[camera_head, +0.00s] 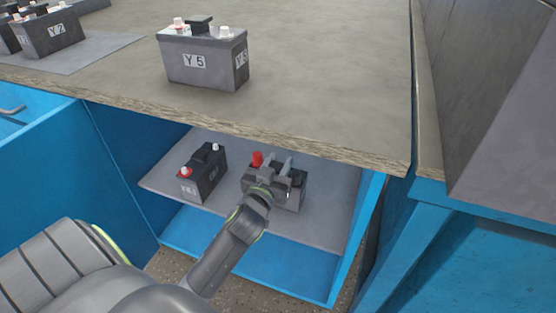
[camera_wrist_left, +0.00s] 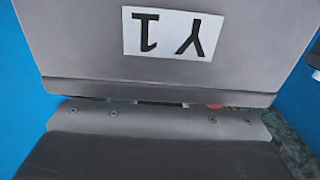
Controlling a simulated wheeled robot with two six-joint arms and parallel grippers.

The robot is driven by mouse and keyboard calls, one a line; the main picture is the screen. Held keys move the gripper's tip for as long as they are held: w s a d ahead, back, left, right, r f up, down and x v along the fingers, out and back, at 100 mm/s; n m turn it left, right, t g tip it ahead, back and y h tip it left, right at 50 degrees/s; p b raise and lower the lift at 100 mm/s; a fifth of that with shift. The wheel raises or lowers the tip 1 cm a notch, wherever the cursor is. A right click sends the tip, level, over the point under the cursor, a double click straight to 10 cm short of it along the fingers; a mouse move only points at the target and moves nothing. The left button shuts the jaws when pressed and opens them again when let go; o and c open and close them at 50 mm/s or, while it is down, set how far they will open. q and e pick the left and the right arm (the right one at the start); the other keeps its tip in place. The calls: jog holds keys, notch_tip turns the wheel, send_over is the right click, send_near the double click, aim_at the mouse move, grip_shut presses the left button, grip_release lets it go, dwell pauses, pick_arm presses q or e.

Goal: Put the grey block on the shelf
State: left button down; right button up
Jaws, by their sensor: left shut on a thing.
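My left gripper (camera_head: 278,174) is shut on a grey battery-like block (camera_head: 291,200), over the grey shelf (camera_head: 328,213) inside the blue unit. A red terminal shows on the block's top beside the fingers. In the left wrist view the held block (camera_wrist_left: 80,55) fills the upper part, with a white label (camera_wrist_left: 172,33) reading Y 1 upside down. The gripper hides part of the block in the head view, and I cannot tell whether its base touches the shelf. My right gripper is not in view.
A darker battery (camera_head: 205,174) with red and white terminals stands on the shelf to the left of the held block. The tabletop (camera_head: 330,90) overhangs the shelf. A grey Y 5 battery (camera_head: 205,75) stands on it, and a Y 2 battery (camera_head: 58,45) is farther left.

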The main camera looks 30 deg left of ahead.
pick_arm(q)
jog(key=shift+f, duration=0.25)
jog(key=shift+r, duration=0.1)
jog(key=c, duration=1.4)
grip_release()
jog(key=shift+f, duration=0.35)
jog(key=o, duration=0.4)
jog(key=shift+r, duration=0.2)
jog(key=p+v, duration=0.2)
jog(key=v, duration=1)
jog(key=shift+s+f+p, duration=0.1)
jog(key=shift+p, duration=0.2)
